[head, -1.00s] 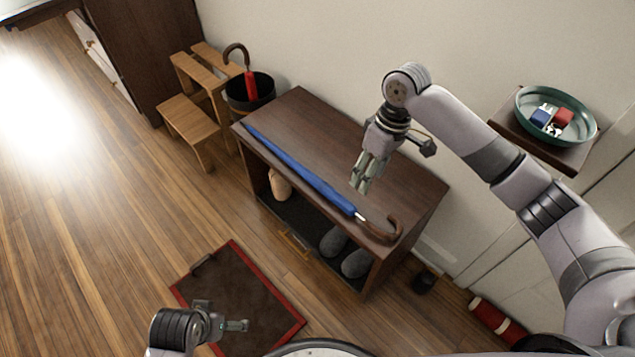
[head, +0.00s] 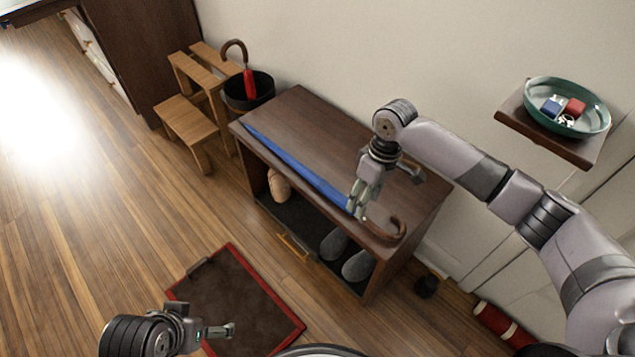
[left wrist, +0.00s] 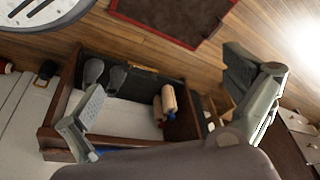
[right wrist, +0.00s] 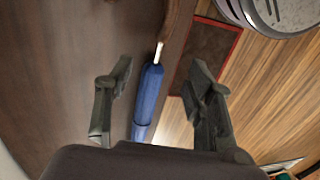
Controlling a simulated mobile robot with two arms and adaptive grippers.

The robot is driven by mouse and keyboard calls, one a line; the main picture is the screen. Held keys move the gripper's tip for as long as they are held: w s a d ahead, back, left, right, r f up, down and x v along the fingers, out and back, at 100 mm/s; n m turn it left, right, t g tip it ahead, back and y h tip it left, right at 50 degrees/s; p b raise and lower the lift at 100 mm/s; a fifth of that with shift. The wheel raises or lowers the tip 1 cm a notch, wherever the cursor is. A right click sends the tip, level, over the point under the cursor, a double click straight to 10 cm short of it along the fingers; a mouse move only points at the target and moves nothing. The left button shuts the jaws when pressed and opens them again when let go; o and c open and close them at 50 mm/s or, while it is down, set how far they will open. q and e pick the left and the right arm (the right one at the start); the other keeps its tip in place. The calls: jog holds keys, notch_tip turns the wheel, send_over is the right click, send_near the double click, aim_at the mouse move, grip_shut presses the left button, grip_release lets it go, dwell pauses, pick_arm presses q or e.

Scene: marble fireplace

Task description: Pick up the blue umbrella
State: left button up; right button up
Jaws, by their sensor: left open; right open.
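The blue umbrella (head: 298,172) lies furled along the front edge of the dark wooden cabinet top (head: 318,128). Its curved brown handle (head: 388,236) is at the right end. My right gripper (head: 357,212) is over the umbrella near the handle end, open. In the right wrist view the umbrella (right wrist: 149,98) lies between the two spread fingers of the right gripper (right wrist: 155,100), and the white shaft tip shows beyond; I cannot tell whether the fingers touch it. My left gripper (head: 230,330) is open and empty above the floor mat, away from the cabinet.
A black bin (head: 249,92) with a red umbrella (head: 249,84) and a wooden step stool (head: 186,117) stand left of the cabinet. Grey slippers (head: 357,265) sit on its lower shelf. A wall shelf holds a green bowl (head: 600,122). A red-bordered mat (head: 235,300) lies on the floor.

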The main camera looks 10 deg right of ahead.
jog(key=shift+f, duration=0.35)
notch_tip(320, 180, down, 2)
jog(key=shift+a+f+b, duration=0.1)
jog(key=shift+f+b, duration=0.05)
jog(key=shift+b, duration=0.6)
notch_tip(320, 180, down, 2)
jog(key=shift+s+a+b, duration=0.15)
jog(key=shift+b, duration=0.15)
jog(key=shift+f, duration=0.15)
pick_arm(q)
jog(key=w+d+t, duration=0.2)
jog(key=w+t, duration=0.1)
jog(key=w, duration=0.3)
jog(key=shift+w+r+h, duration=0.15)
jog(key=shift+r+h, duration=0.2)
jog(key=shift+h, duration=0.05)
pick_arm(e)
jog(key=shift+c, duration=0.5)
grip_shut()
